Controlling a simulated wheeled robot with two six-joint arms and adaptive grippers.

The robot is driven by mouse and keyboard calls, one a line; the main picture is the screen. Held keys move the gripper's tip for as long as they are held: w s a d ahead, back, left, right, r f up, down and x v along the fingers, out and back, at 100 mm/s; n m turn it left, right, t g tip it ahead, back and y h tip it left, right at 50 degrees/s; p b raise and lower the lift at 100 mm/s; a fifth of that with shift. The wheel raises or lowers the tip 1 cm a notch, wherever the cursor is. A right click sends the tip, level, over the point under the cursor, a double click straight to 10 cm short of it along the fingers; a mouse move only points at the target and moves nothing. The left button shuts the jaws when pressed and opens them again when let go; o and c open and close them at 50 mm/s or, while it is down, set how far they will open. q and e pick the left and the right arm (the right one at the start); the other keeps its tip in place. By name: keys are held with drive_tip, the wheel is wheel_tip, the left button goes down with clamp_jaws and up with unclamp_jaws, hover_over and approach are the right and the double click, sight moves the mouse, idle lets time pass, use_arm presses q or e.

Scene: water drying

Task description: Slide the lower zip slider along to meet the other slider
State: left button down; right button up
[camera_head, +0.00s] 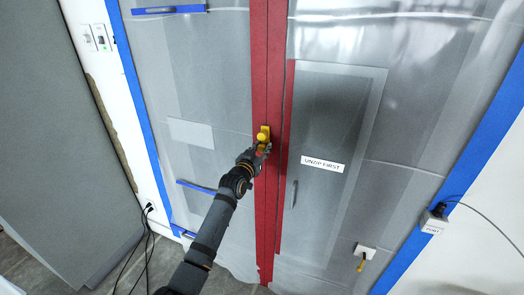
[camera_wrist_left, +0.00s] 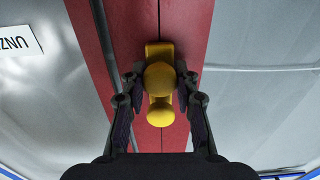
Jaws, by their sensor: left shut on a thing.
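The red zip strip (camera_head: 266,60) runs down the middle of a clear plastic sheet. My left gripper (camera_head: 263,149) is at the zip from below left, its fingers shut on the yellow knob of the lower slider (camera_wrist_left: 160,76). In the head view, the fingers largely hide that slider. The upper slider (camera_head: 263,135) shows as a yellow knob just above the fingers. In the left wrist view, the upper slider (camera_wrist_left: 160,115) shows close beside the held knob, overlapping it in the picture. I cannot tell whether the two slider bodies touch. My right gripper is not in view.
A sheet panel labelled "UNZIP FIRST" (camera_head: 323,164) lies right of the zip, with its own red edge strip (camera_head: 285,165). Blue tape (camera_head: 150,140) frames the sheet. A grey cabinet (camera_head: 60,150) stands at the left. A port box (camera_head: 434,221) is at the right.

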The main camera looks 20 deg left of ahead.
use_arm(q)
drive_tip(key=shift+r, duration=0.1)
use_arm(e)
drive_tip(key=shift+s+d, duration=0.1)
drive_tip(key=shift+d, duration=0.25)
use_arm(q)
drive_tip(key=c, duration=1.3)
unclamp_jaws()
drive_tip(key=o, duration=0.3)
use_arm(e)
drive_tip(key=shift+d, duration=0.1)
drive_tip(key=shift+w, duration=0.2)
use_arm(q)
drive_tip(key=s, duration=1.2)
drive_tip(key=shift+a, duration=0.2)
